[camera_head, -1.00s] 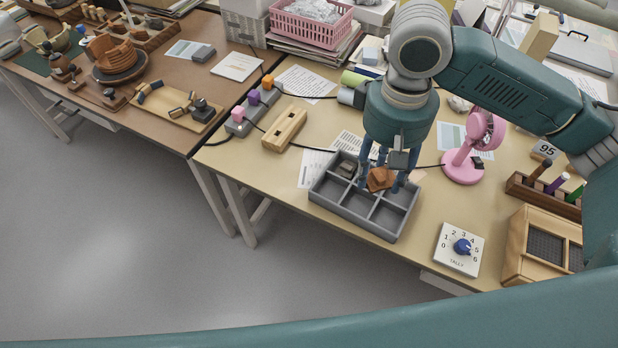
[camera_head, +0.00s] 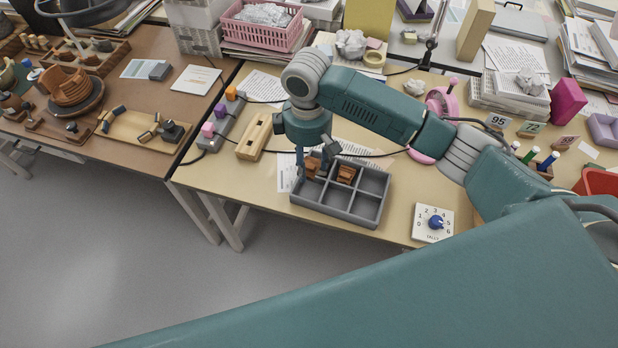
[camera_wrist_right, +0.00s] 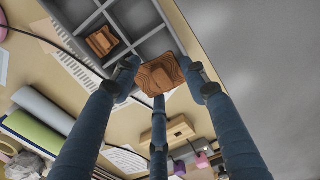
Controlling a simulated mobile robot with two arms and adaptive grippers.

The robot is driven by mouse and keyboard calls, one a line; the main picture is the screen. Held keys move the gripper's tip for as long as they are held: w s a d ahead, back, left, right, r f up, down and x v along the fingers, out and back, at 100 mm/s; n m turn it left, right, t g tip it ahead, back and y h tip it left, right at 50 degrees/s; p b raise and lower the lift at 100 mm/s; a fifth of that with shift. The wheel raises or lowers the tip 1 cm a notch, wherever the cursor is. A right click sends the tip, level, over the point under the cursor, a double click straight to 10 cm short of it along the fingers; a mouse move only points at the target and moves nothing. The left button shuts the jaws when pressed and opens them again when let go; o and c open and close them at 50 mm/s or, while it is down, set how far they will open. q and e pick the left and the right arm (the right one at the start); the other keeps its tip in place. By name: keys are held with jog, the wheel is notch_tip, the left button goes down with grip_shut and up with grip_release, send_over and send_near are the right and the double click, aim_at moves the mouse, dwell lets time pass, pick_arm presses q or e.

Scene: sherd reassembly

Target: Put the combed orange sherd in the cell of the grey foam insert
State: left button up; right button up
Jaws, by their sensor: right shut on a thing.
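My right gripper (camera_head: 314,166) is shut on an orange sherd with combed lines (camera_wrist_right: 158,74), which also shows between the fingers in the head view (camera_head: 312,166). It holds the sherd over the back left part of the grey foam insert (camera_head: 330,213). In the right wrist view the fingers (camera_wrist_right: 160,85) surround the sherd, and cells of the insert (camera_wrist_right: 185,42) show behind it. Another orange, lined sherd (camera_head: 346,174) sits in the back middle cell; it also shows in the wrist view (camera_wrist_right: 102,42). The front cells look empty. My left gripper is not in view.
A wooden block (camera_head: 255,137) lies left of the insert, and a white tally dial (camera_head: 433,223) lies to its right. A pink fan (camera_head: 443,102) stands behind, partly hidden by my right arm. Printed sheets (camera_head: 287,178) lie beside and behind the insert.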

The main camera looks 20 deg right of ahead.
aim_at(309, 164)
notch_tip(309, 164, down, 8)
jog(key=shift+f+p, duration=0.2)
jog(key=shift+p, duration=0.15)
jog(key=shift+s+f, duration=0.3)
jog(key=shift+f, duration=0.3)
jog(key=o, duration=1.2)
jog(key=shift+s+f, duration=0.1)
jog(key=shift+c, duration=0.2)
jog(key=shift+f, duration=0.15)
jog(key=r, duration=0.4)
jog(key=r+b, duration=0.1)
jog(key=r, duration=0.8)
jog(key=shift+w+a+r, duration=0.15)
jog(key=shift+w+r, duration=0.25)
